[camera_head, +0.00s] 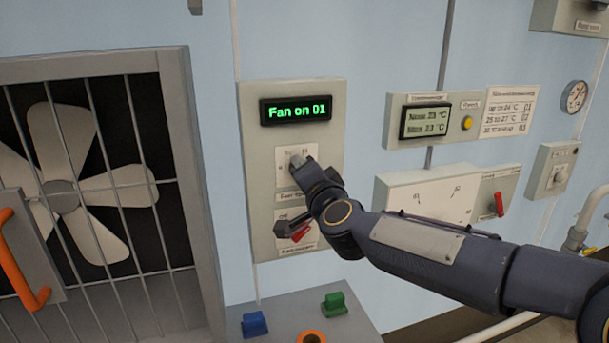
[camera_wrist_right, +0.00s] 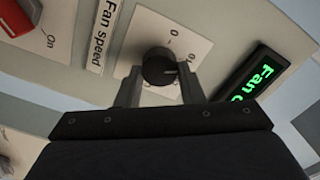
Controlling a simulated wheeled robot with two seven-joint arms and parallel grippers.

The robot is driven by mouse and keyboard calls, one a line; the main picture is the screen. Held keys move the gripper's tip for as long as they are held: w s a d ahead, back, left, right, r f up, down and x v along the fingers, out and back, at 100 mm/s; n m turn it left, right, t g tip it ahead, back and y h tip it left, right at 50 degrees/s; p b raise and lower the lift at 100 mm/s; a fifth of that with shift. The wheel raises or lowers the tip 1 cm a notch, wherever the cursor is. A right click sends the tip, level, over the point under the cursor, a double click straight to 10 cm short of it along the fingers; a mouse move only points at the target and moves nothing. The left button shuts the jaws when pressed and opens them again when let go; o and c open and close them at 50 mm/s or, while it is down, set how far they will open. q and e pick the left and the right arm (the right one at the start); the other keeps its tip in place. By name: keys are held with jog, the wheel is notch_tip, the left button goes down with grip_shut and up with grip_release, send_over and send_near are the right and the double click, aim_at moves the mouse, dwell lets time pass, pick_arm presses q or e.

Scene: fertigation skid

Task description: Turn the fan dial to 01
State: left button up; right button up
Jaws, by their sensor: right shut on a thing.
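The fan dial (camera_wrist_right: 160,67) is a dark round knob on a white plate, labelled "Fan speed". In the right wrist view its light pointer mark points right, toward a partly hidden label. My right gripper (camera_head: 301,166) is shut on the dial, with one finger on each side of it. In the head view the gripper covers most of the dial. The display (camera_head: 297,110) above it is lit green and reads "Fan on 01". It is partly visible in the right wrist view (camera_wrist_right: 256,80). My left gripper is not in view.
A red switch (camera_head: 300,233) sits below the dial on the same panel. A caged fan (camera_head: 66,196) is at the left, with an orange handle (camera_head: 20,262). Other panels and a red-handled switch (camera_head: 499,204) are to the right. Blue and green knobs (camera_head: 334,304) are below.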

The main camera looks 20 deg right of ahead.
dwell(0.4)
jog(key=o, duration=1)
jog(key=shift+s, duration=0.1)
jog(key=s, duration=0.7)
jog(key=shift+s+d, duration=0.1)
jog(key=shift+s, duration=0.2)
jog(key=s+d+f+n+g+y, duration=0.1)
jog(key=s+f+n+g, duration=0.2)
jog(key=s+f, duration=0.5)
jog(key=s+d+f+n+g+y, duration=0.1)
jog(key=s+f+n+g, duration=0.2)
jog(key=s, duration=0.7)
jog(key=s+d+f+n+g+y, duration=0.1)
jog(key=s+f+n+g, duration=0.3)
jog(key=s+f, duration=0.5)
jog(key=shift+s+f+g, duration=0.2)
jog(key=shift+f+g, duration=1)
jog(key=shift+f, duration=0.6)
